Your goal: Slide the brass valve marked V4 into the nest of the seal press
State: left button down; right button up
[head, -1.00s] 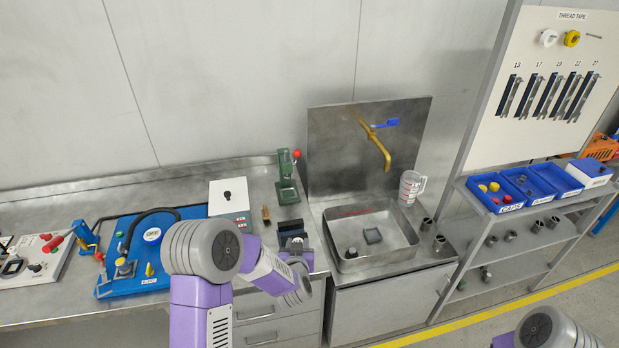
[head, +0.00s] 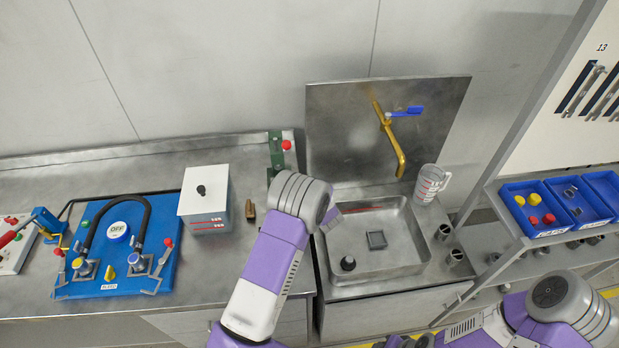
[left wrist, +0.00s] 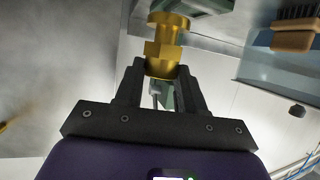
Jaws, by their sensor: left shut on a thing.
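In the left wrist view a brass valve (left wrist: 165,38) with a hex section sits between the fingertips of my left gripper (left wrist: 160,75), which is shut on it. I cannot read any marking on it. The seal press (head: 276,155), green with a red knob, stands at the back of the bench in the head view. My left arm reaches toward it and hides its lower part, its nest and my left gripper there. A grey-green part, likely of the press, shows beyond the valve in the left wrist view (left wrist: 200,6). My right gripper is out of view.
A white-topped tank (head: 208,202) and a small brown brush (head: 250,210) stand left of the press. Farther left is a blue pump board (head: 120,250). To the right are a sink (head: 375,245), a yellow tap (head: 390,135) and a measuring jug (head: 430,183).

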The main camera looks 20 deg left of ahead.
pick_arm(q)
jog(key=shift+a+f+b, duration=0.35)
jog(key=shift+a+b, duration=0.05)
jog(key=shift+a, duration=0.2)
jog(key=shift+w+a+f+b, duration=0.35)
jog(key=shift+a+f+b, duration=0.25)
jog(key=shift+a, duration=0.15)
jog(key=shift+w+a+f+b, duration=0.3)
jog(key=shift+a+f+b, duration=0.25)
jog(key=shift+a, duration=0.2)
jog(key=shift+w+a+b, duration=0.3)
jog(key=shift+w+a, duration=0.2)
jog(key=shift+a, duration=0.65)
jog(key=shift+w+a+b, duration=0.25)
jog(key=shift+w+a, duration=0.3)
jog(key=shift+a, duration=0.55)
jog(key=shift+w+a+b, duration=0.3)
jog(key=shift+w+a, duration=0.2)
jog(key=shift+a, duration=0.65)
jog(key=shift+s+d, duration=0.1)
jog(key=shift+f+b, duration=0.6)
jog(key=shift+f, duration=0.15)
jog(key=c, duration=0.6)
grip_release()
jog(key=shift+f, duration=0.1)
